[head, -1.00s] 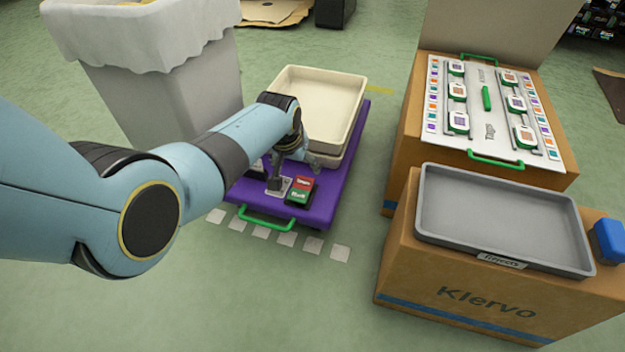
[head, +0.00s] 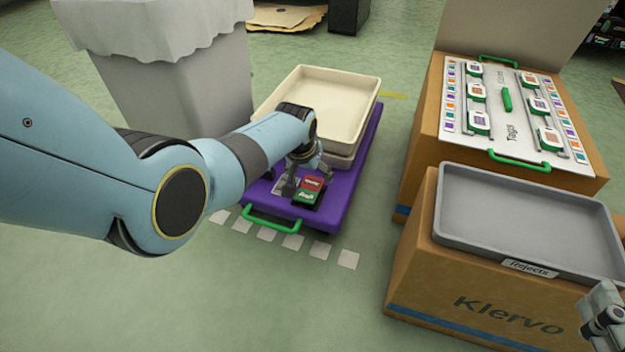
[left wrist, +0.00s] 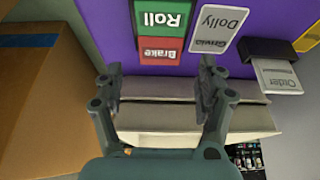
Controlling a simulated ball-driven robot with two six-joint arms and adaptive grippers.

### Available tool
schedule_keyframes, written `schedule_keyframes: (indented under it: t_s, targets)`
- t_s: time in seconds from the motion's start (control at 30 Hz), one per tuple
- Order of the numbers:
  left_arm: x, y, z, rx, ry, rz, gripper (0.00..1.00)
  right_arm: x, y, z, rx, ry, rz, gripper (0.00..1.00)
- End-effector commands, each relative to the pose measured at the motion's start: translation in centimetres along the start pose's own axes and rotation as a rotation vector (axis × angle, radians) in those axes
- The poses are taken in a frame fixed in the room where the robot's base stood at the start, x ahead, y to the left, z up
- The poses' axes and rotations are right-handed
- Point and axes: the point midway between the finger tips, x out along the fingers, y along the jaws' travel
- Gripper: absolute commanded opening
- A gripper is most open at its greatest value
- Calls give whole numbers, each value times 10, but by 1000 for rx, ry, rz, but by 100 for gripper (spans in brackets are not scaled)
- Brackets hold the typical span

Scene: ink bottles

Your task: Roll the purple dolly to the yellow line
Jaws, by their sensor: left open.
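The purple dolly (head: 349,197) stands on the floor with a green handle (head: 271,220) at its near end. Its deck carries a red Brake pad (head: 313,183) and a green Roll pad (head: 306,198); the wrist view shows the Brake pad (left wrist: 160,50) and Roll pad (left wrist: 163,15) just beyond my fingers. My left gripper (head: 308,172) is open and empty, low above the deck by these pads. It shows in the wrist view (left wrist: 160,85) too. A short part of the yellow line (head: 393,95) shows beyond the dolly. My right gripper (head: 604,318) is cut off at the lower right.
Stacked cream trays (head: 290,92) stand on the dolly's far part. A grey bin (head: 170,90) is close on the left. A cardboard box with a grey Rejects tray (head: 480,258) and the Tags board (head: 525,150) stand right. White floor squares (head: 292,243) lie before the dolly.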

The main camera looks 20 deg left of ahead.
Motion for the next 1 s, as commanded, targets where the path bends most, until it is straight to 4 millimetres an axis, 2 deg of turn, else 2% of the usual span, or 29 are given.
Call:
schedule_keyframes:
  t_s: [0.3, 0.6, 0.8, 1.0]
  targets:
    - [16, 0, 2, 0, -2, 0, 73, 23, 2, -72, -30, 303, -4, 73]
    - [30, 0, 2, 0, -2, 0, 73, 23, 1, -140, -60, 603, -11, 73]
    - [35, 0, 1, 0, -1, 0, 73, 16, -1, -170, -75, 740, -16, 73]
    - [36, 0, 0, 0, 0, 0, 73, 13, -1, -180, -80, 790, -18, 73]
